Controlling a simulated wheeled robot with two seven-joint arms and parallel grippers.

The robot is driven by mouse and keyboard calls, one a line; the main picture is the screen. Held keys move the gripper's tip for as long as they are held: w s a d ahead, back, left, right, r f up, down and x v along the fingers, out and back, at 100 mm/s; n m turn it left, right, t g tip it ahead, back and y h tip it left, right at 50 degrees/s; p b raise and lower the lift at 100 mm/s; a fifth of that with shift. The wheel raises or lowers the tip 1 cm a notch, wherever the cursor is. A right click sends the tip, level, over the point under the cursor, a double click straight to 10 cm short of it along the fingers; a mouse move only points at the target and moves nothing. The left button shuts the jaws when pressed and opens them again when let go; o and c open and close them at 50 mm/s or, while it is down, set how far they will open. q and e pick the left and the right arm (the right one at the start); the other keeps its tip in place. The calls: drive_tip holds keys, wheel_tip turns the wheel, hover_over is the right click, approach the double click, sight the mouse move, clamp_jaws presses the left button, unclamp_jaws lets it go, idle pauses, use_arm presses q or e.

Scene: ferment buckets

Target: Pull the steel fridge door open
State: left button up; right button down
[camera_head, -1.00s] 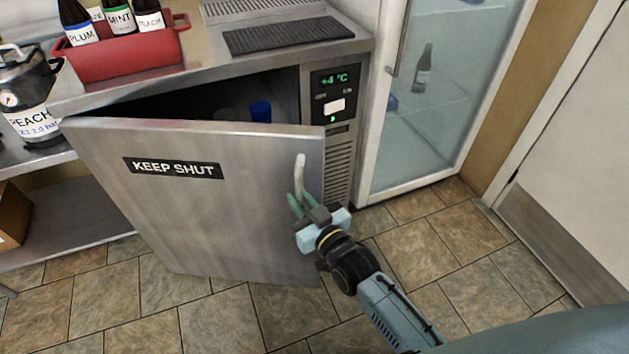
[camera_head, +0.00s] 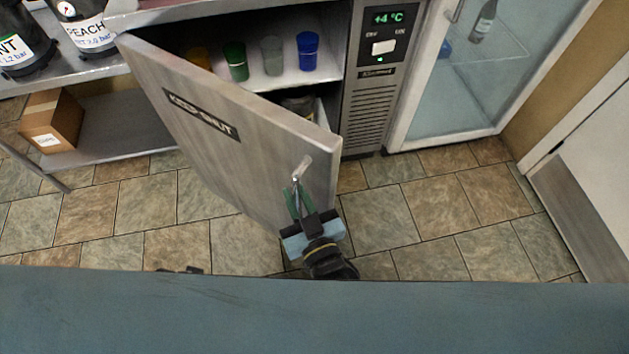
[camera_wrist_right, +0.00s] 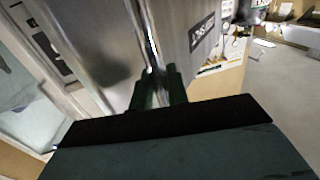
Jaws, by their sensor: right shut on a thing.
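The steel fridge door (camera_head: 235,140) stands swung partly open in the head view, hinged at the left, with a dark KEEP SHUT label (camera_head: 201,115). Its handle (camera_head: 303,167) is near the right edge. My right gripper (camera_head: 297,190) is shut on the handle with its green fingers; the door and fingers also show in the wrist view (camera_wrist_right: 160,88). Inside the fridge are green (camera_head: 236,62), grey (camera_head: 272,54) and blue (camera_head: 307,50) cups on a white shelf. The lower interior is partly hidden by the door. My left gripper is not in view.
A control panel reading +4 °C (camera_head: 390,20) is right of the opening. A glass-door fridge (camera_head: 480,70) stands further right. A cardboard box (camera_head: 52,120) sits on a low shelf at left. Tiled floor (camera_head: 420,215) is clear around the door.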

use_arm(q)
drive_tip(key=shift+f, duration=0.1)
use_arm(e)
drive_tip(key=shift+s+a, duration=0.2)
drive_tip(key=shift+a, duration=0.1)
drive_tip(key=c, duration=1.4)
unclamp_jaws()
drive_tip(key=shift+w, duration=0.1)
drive_tip(key=shift+c, duration=0.2)
drive_tip(key=shift+d, duration=0.1)
